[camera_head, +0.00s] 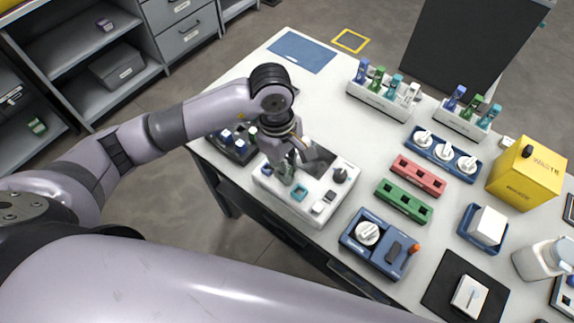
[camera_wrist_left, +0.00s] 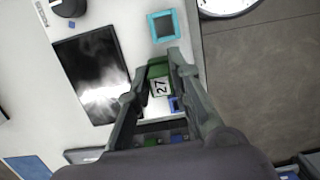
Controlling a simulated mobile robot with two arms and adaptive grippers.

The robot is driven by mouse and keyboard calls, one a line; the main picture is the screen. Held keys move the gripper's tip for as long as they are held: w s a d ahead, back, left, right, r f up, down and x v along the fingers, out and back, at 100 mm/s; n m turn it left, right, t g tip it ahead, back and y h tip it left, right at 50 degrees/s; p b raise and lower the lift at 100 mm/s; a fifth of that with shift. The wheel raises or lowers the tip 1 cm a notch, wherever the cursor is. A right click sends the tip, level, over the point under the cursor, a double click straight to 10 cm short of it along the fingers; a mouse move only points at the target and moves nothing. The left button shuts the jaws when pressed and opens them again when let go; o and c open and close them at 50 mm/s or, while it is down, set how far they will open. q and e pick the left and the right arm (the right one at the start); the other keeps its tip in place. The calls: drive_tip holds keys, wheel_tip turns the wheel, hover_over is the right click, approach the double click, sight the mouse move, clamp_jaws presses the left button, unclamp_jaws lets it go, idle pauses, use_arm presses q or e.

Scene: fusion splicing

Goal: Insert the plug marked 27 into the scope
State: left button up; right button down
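The scope (camera_head: 325,205) is a white box with a dark screen (camera_wrist_left: 90,75), a knob, a teal square port (camera_head: 299,192) and a blue port (camera_head: 266,170) on its top. The teal port also shows in the left wrist view (camera_wrist_left: 163,26). My left gripper (camera_head: 287,174) points down over the scope, between these two ports. Its fingers (camera_wrist_left: 158,75) are closed on a green plug with a white label reading 27 (camera_wrist_left: 160,87). The plug's lower end is hidden, so I cannot tell whether it is in a port or above it. My right gripper is not in view.
A dark tray (camera_head: 239,153) with plugs stands left of the scope. A blue unit (camera_head: 380,244), a green block (camera_head: 403,201) and a red block (camera_head: 418,175) stand to its right. Racks of plugs (camera_head: 384,98) stand at the back. The table between is clear.

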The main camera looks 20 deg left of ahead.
use_arm(q)
drive_tip(key=o, duration=0.5)
drive_tip(key=shift+c, duration=0.2)
drive_tip(key=shift+r+p, duration=1.65)
drive_tip(key=shift+r, duration=1.4)
